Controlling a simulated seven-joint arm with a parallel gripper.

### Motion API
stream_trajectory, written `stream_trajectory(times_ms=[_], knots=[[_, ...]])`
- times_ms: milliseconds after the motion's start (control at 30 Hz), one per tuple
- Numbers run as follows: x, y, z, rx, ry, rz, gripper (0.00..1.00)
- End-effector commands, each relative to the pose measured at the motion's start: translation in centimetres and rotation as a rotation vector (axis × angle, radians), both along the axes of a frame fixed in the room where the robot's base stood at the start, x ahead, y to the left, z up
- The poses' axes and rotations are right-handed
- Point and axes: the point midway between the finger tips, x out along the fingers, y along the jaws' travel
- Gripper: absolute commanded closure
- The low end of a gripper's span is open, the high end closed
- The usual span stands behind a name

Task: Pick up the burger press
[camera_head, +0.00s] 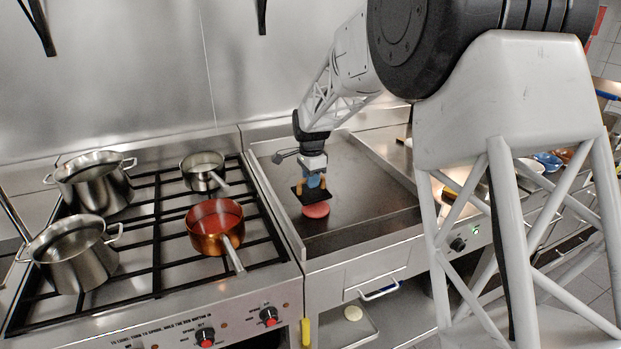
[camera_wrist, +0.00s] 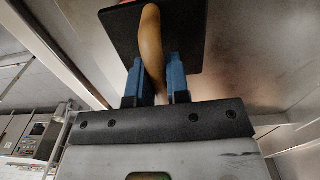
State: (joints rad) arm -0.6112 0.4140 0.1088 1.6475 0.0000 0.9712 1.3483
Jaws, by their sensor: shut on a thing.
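The burger press is a dark square plate (camera_head: 308,196) with a curved wooden handle. It is over the griddle at the centre of the head view. My gripper (camera_head: 314,181) has blue fingers and is shut on the press's handle, above the plate. In the wrist view the wooden handle (camera_wrist: 152,45) runs between the two blue fingers, with the black plate (camera_wrist: 185,25) beyond. A round red patty (camera_head: 316,211) shows just at the front edge of the plate. I cannot tell whether the plate touches it or hangs slightly above it.
The flat griddle (camera_head: 375,185) has a raised rim and free room around the press. Left of it, the stove (camera_head: 155,235) carries several metal pots and a copper saucepan (camera_head: 213,228). A steel wall stands behind. A pale round item (camera_head: 353,313) lies on a lower tray.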

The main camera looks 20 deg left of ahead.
Motion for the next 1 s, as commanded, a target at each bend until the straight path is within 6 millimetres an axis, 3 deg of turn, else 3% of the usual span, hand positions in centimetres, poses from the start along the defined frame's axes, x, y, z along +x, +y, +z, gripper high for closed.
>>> stream_trajectory(times_ms=[667, 1000], knots=[[0.0, 0.0, 0.2, 0.001, -0.001, 0.0, 1.0], [-0.5, -0.7, 1.8, 0.002, -0.002, 0.0, 1.0]])
